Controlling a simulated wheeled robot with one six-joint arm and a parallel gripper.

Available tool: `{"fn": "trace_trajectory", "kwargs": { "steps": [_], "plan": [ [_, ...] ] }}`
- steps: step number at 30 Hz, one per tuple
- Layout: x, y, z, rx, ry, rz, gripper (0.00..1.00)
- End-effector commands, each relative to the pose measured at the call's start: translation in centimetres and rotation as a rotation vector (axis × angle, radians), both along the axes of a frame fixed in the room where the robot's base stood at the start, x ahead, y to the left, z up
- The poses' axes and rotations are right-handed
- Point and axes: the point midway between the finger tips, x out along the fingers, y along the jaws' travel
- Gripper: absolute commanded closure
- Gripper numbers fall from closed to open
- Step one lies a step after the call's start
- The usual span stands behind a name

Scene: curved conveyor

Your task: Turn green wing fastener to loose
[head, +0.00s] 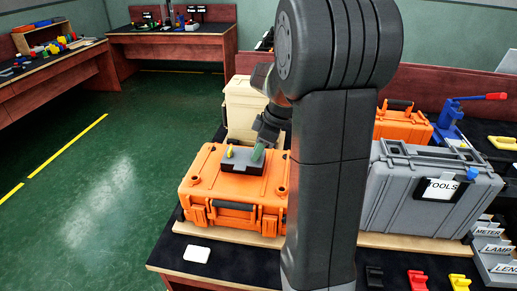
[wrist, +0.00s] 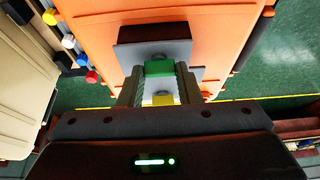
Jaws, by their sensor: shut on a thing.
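The green wing fastener (wrist: 159,68) is between my fingertips in the wrist view. It sits on a grey plate of a dark block (wrist: 150,33) on the lid of an orange case. My gripper (wrist: 159,74) is shut on the green fastener, one finger on each side. A yellow wing fastener (wrist: 162,100) shows between the fingers, nearer the palm in the picture, and is not held. In the head view the orange case (head: 207,190) carries the dark block (head: 226,168) with the yellow fastener (head: 230,152) at left.
A grey case labelled TOOLS (head: 400,195) stands to the right of my arm. A beige case (head: 240,108) stands behind the orange one. A second orange case (head: 400,127) and a blue clamp with a red handle (head: 447,120) are at the back right. A white card (head: 196,254) lies in front.

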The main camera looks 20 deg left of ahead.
Motion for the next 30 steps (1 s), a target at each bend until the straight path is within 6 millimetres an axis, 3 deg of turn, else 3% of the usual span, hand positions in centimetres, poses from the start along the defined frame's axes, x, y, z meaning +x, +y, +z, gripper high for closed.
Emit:
{"fn": "trace_trajectory", "kwargs": {
  "steps": [4, 5, 8, 20, 30],
  "plan": [
    [0.0, 0.0, 0.0, -0.001, -0.002, 0.001, 0.92],
    [0.0, 0.0, 0.0, -0.001, -0.002, 0.001, 0.65],
    [0.0, 0.0, 0.0, -0.001, -0.001, 0.000, 0.47],
    [0.1, -0.3, 0.8, 0.000, -0.001, -0.002, 0.47],
    [0.8, -3.0, 7.5, 0.002, -0.004, -0.002, 0.47]
  ]
}}
